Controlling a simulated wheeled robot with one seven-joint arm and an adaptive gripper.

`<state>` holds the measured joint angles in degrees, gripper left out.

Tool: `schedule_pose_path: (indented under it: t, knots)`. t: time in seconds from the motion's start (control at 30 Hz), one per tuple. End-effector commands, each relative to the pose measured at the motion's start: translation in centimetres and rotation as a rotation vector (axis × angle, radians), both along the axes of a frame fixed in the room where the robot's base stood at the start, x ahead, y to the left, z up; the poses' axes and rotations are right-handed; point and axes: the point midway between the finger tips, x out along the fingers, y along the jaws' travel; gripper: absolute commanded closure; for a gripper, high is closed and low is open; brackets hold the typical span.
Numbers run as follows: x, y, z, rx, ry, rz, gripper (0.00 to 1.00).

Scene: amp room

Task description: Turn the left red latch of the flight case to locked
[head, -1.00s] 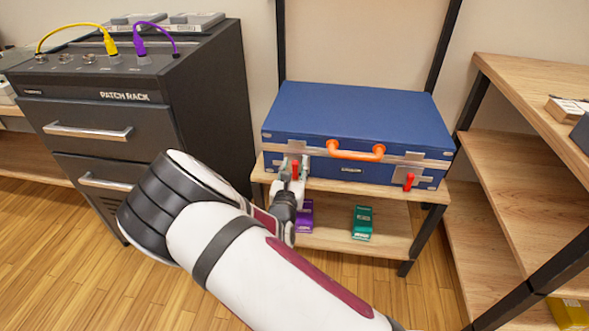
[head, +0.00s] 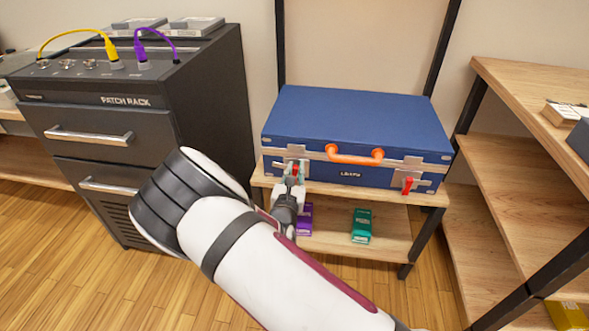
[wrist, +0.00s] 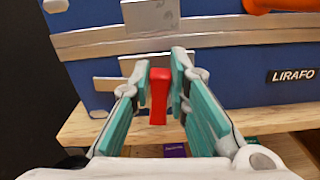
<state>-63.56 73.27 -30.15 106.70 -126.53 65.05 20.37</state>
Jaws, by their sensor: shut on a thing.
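The blue flight case (head: 358,125) lies shut on the wooden shelf, with an orange handle (head: 354,156) on its front. Its left red latch (wrist: 158,97) hangs nearly straight down in the wrist view, between the teal finger pads. My gripper (wrist: 159,80) is shut on this latch. In the head view my gripper (head: 293,174) is at the left front of the case and hides most of the left latch. The right red latch (head: 407,186) hangs down, slightly tilted, at the right front.
A dark patch rack (head: 130,110) with yellow and purple cables stands at the left. Purple and green boxes (head: 362,226) sit on the lower shelf. A wooden shelf unit (head: 530,200) stands at the right. The floor in front is clear.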

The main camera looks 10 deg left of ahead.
Motion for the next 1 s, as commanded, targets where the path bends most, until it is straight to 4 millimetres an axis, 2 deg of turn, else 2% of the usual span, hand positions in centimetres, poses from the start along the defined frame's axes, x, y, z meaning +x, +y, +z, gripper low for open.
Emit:
schedule_pose_path:
  t: [1.0]
  knots:
    - [-0.1, -1.7, -1.3, 0.929, -0.029, 0.005, 1.00]
